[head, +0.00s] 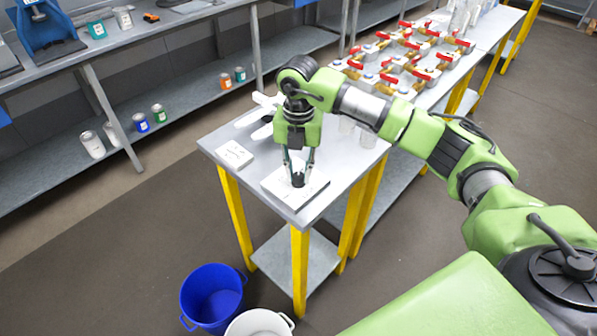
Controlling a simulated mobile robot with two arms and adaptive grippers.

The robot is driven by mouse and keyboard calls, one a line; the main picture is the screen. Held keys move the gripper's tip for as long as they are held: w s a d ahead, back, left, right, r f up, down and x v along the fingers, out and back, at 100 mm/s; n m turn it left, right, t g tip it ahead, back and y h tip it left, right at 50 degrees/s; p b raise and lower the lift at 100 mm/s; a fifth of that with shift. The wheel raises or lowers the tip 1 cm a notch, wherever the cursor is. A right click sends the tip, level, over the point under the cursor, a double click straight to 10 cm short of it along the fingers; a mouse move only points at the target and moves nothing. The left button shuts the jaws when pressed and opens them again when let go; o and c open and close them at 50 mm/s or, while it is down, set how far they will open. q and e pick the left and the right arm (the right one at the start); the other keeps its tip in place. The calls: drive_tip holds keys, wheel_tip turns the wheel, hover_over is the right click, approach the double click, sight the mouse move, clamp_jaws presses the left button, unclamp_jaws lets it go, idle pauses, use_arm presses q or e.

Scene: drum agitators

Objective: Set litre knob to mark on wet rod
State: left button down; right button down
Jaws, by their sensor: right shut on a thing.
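A white plate or box (314,190) lies near the front corner of the grey table (219,135). A small dark knob (298,181) stands on its top. My right gripper (298,172) points straight down and is shut on the knob, its fingertips at the knob's sides. The fingers partly hide the knob, and no marks on it can be read. A second, smaller white block (235,154) with faint print lies to the left. I cannot make out a wet rod. My left gripper is out of view.
White long-armed items (258,110) lie behind my gripper, partly hidden by it. Several brass valves with red handles (412,58) stand farther back on the table. A blue bucket (212,297) and a white bucket (259,324) stand on the floor in front. Shelves with cans line the left.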

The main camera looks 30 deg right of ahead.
sight(299, 174)
drive_tip(key=shift+w+r+m, duration=0.1)
drive_tip(key=shift+m, duration=1.1)
drive_tip(key=c, duration=1.8)
unclamp_jaws()
drive_tip(key=shift+r, duration=0.2)
wheel_tip(299, 174, up, 12)
drive_tip(key=shift+f, duration=0.25)
